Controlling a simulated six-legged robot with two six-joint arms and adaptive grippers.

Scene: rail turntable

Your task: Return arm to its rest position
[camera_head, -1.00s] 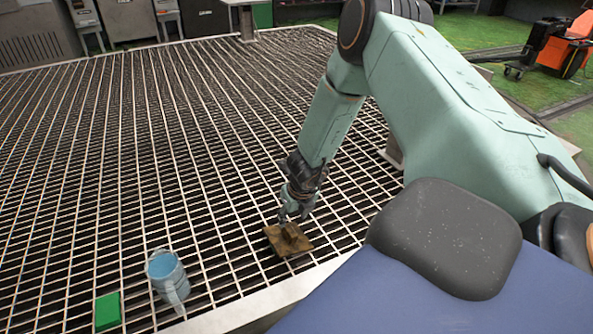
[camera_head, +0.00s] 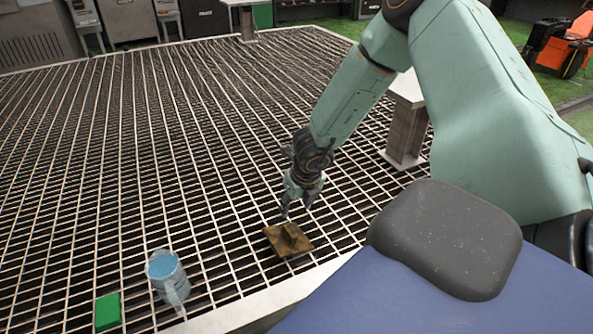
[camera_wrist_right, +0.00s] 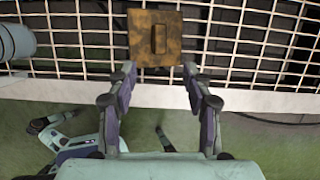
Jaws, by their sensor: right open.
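My right gripper (camera_head: 299,203) hangs over the metal grating, above and just behind a brown square piece with a raised block (camera_head: 288,240). In the right wrist view my right gripper (camera_wrist_right: 158,85) has its two fingers spread apart with nothing between them. The brown piece (camera_wrist_right: 155,38) lies on the grating beyond the fingertips there, apart from them as far as I can tell. My left gripper is in neither view.
A blue-grey mug (camera_head: 167,272) and a green block (camera_head: 108,311) sit on the grating (camera_head: 120,160) at the lower left. A post (camera_head: 406,130) stands behind my right arm. An orange machine (camera_head: 562,45) is at the far right. The grating's left and middle are clear.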

